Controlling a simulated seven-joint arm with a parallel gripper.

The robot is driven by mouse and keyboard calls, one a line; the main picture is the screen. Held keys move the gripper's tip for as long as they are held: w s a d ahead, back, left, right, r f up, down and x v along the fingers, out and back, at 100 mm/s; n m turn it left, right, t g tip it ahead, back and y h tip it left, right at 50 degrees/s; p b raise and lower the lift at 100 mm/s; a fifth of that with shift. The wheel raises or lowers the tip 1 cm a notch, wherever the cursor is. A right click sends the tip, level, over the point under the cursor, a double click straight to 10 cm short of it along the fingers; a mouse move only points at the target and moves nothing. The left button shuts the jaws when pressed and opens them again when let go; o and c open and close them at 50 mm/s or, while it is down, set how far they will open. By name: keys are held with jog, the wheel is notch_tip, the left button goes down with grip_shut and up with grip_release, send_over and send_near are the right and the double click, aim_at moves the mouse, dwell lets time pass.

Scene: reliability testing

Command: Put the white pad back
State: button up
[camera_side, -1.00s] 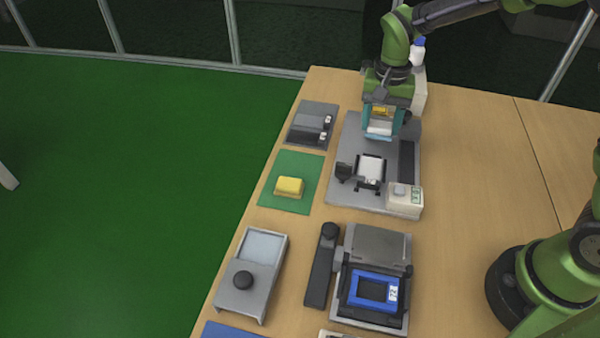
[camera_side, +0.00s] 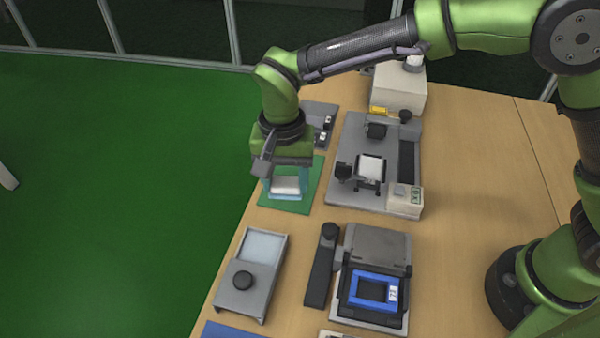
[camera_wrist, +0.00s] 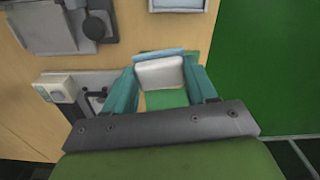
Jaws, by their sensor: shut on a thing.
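My gripper (camera_side: 286,183) has teal fingers and is shut on the white pad (camera_side: 286,187) above the green mat (camera_side: 315,185) at the left of the table. The pad also shows between the fingers in the wrist view (camera_wrist: 160,73), with a light blue strip along its far edge. I cannot tell whether the pad touches anything below it. The yellow block seen on the mat earlier is hidden behind my gripper and the pad. A grey test machine (camera_side: 343,200) stands to the right, with a yellow piece (camera_side: 378,110) at its back and a white pad-like surface (camera_side: 371,168) at its middle.
A grey device (camera_side: 323,118) lies just behind the mat. The table's left edge runs close beside the mat.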

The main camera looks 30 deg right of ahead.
aim_at(279, 227)
jog(key=shift+s+a+r+m, duration=0.1)
jog(key=shift+s+a+m, duration=0.05)
jog(key=shift+a, duration=0.35)
jog(key=shift+s+a+r+m, duration=0.1)
jog(key=shift+a+m, duration=0.05)
jog(key=shift+a, duration=0.35)
jog(key=shift+w+a+r+m, duration=0.1)
jog(key=shift+a+r+m, duration=0.1)
jog(key=shift+m, duration=0.4)
notch_tip(279, 227, down, 10)
jog(key=shift+d+r, duration=0.1)
jog(key=o, duration=0.9)
jog(key=shift+o, duration=0.2)
